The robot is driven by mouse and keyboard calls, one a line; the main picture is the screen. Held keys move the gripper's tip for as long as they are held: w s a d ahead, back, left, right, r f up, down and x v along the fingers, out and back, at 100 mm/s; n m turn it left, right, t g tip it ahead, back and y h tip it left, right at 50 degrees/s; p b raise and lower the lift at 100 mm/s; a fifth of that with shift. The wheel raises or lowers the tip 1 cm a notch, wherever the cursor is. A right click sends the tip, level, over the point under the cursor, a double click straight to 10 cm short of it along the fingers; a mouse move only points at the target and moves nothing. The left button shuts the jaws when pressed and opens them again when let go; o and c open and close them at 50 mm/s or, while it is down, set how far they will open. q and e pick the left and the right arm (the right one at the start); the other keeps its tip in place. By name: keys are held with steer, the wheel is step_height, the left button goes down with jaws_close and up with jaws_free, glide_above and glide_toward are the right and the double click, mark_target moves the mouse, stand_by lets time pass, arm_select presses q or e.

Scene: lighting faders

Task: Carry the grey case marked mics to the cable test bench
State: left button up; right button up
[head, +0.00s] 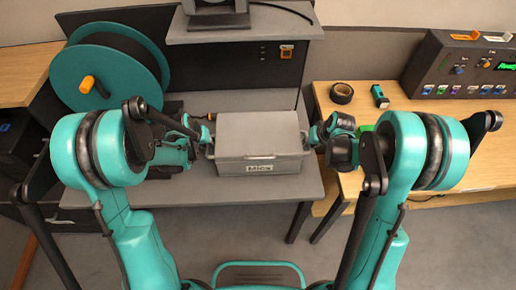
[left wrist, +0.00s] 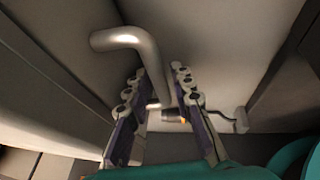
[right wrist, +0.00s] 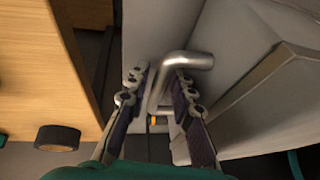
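The grey case (head: 260,145), labelled Mics on its front, is in the middle of the head view at the grey bench (head: 210,190). I cannot tell whether it rests on the bench top or is just above it. My left gripper (head: 207,137) is at its left end and my right gripper (head: 314,136) at its right end. The case looks level.
A wooden table (head: 400,130) on the right holds a black tape roll (head: 341,93), a small teal-black tool (head: 379,96) and a grey console (head: 465,70) with knobs and a green display. A teal cable reel (head: 110,65) stands at the left. A raised shelf (head: 270,22) is behind the case.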

arm_select(q)
jaws_close()
arm_select(e)
jaws_close()
arm_select(q)
steer(key=shift+r, duration=0.15)
arm_select(e)
steer(key=shift+r, duration=0.15)
